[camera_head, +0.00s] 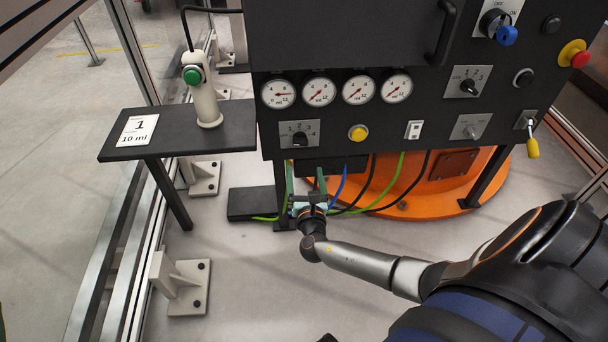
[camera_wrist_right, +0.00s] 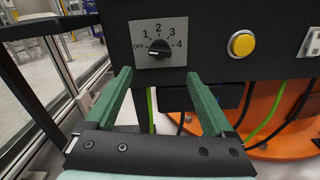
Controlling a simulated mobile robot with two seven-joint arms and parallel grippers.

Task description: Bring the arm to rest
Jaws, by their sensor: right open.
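My right arm (camera_head: 370,262) reaches in from the lower right of the head view. Its gripper (camera_head: 306,178) is below the front of the dark control panel (camera_head: 340,120). In the right wrist view the two green fingers of the right gripper (camera_wrist_right: 158,80) stand wide apart with nothing between them. Just above the fingertips, the panel's rotary knob (camera_wrist_right: 160,48) sits on a plate marked OFF and 1 to 4. The fingers look apart from the knob. My left gripper shows in neither view.
Several gauges (camera_head: 338,91), a yellow button (camera_head: 358,133) and a lever with a yellow handle (camera_head: 532,146) are on the panel. Cables and an orange base (camera_head: 425,182) lie below. A side shelf (camera_head: 180,144) holds a white dispenser (camera_head: 204,98) with a green button. Open floor (camera_head: 235,275) lies left of the arm.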

